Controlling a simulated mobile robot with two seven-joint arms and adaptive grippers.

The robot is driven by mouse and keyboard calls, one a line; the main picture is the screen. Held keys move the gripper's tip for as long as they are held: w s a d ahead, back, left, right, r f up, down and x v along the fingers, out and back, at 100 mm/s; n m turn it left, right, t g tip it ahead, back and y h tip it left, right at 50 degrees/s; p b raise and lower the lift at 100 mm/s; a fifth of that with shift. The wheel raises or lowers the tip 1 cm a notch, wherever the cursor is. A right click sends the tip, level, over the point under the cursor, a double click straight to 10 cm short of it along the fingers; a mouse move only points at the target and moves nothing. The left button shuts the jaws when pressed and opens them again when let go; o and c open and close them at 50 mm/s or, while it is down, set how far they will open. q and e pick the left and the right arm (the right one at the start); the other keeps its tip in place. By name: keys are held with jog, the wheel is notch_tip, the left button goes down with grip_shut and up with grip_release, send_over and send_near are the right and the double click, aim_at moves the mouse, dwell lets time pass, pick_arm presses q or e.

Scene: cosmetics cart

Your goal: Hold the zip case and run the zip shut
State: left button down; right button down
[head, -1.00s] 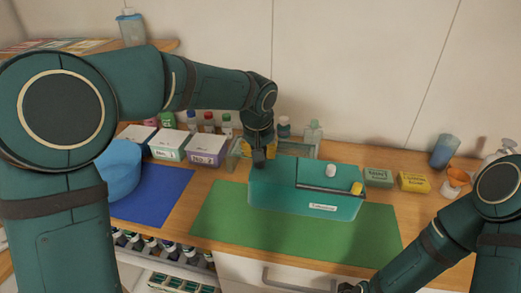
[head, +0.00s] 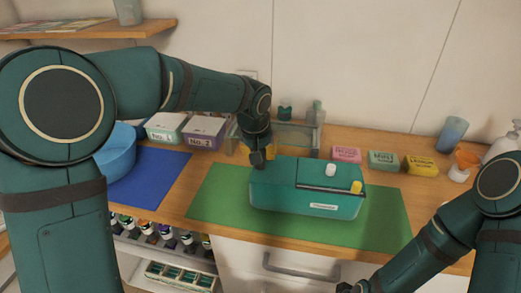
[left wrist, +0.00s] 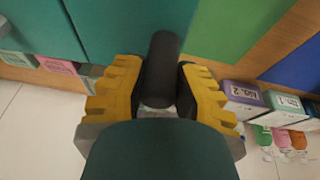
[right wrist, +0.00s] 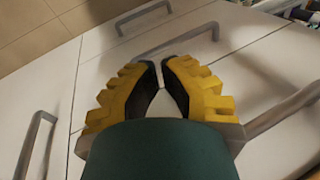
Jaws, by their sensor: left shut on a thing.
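The teal zip case (head: 275,195) lies on the green mat (head: 225,200), with a pale label on its front. A dark zip line (head: 330,189) runs along its right part, with a yellow piece (head: 356,187) at the right end and a white knob (head: 331,170) above. My left gripper (head: 259,164) is at the case's back left corner. In the left wrist view it is shut on a dark round tab (left wrist: 162,65) beside the teal case (left wrist: 120,25). My right gripper (right wrist: 160,66) is empty, its fingertips nearly meeting, in front of the cabinet, away from the case.
Pink (head: 346,154), green (head: 384,160) and yellow (head: 420,165) soap boxes stand behind and right of the mat. A glass holder (head: 290,138) stands behind the case. A blue bowl (head: 117,165) is at left by the blue mat (head: 155,185). A drawer handle (head: 300,275) juts out below.

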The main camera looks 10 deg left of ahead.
jog(key=shift+f, duration=0.3)
dwell(0.5)
